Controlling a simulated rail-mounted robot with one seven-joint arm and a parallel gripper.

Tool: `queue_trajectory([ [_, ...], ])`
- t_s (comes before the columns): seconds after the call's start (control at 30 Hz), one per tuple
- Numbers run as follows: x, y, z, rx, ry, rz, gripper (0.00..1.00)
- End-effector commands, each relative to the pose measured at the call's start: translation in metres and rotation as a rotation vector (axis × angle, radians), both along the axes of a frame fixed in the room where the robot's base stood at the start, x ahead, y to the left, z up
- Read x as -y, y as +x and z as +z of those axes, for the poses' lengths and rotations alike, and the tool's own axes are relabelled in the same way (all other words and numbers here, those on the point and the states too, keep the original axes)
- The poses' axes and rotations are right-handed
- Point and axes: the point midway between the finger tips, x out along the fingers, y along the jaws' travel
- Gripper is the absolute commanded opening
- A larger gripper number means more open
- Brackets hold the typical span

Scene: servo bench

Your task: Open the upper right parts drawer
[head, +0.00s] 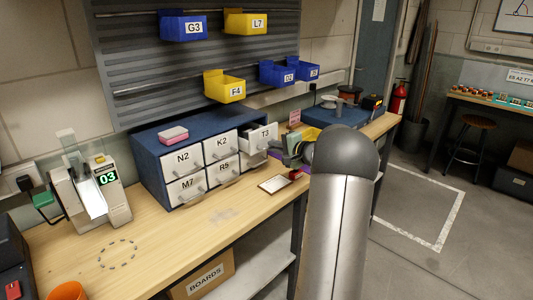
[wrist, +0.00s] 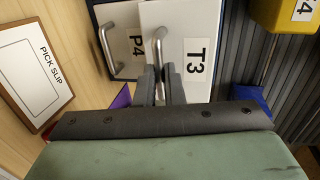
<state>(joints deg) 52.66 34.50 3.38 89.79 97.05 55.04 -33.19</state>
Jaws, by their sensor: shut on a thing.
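The upper right drawer, labelled T3 (head: 265,135), is in the blue parts cabinet (head: 148,150). In the head view its white front stands out ahead of its neighbours and part of its inside shows, so it is partly open. In the wrist view the T3 front (wrist: 192,75) fills the upper middle, with its metal bar handle (wrist: 158,38) upright in the picture. My gripper (wrist: 160,72) is shut on that handle. In the head view my gripper (head: 282,152) is at the drawer's front, partly hidden by my arm.
Drawer P4 (wrist: 118,35) lies beside T3, its front set further back. Drawers N2 (head: 183,157), K2 (head: 221,142), M7 (head: 186,187) and R5 (head: 222,170) look closed. A pick slip board (head: 274,185) lies on the bench nearby. Bench space in front of the cabinet's left side is clear.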

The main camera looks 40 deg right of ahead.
Motion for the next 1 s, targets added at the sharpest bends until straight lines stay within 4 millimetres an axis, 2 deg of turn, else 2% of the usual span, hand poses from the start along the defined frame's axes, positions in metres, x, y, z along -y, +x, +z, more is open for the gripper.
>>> queue_trajectory([
  [0.03,0.002,-0.012,-0.008,0.003,-0.004,-0.003,0.00],
  [0.2,0.006,-0.047,-0.007,0.001,-0.003,-0.002,0.00],
  [0.43,0.011,-0.082,-0.004,0.000,-0.001,-0.002,0.00],
  [0.67,0.012,-0.096,-0.001,0.000,-0.001,0.001,0.00],
  [1.0,0.012,-0.097,0.000,0.000,0.000,0.001,0.00],
])
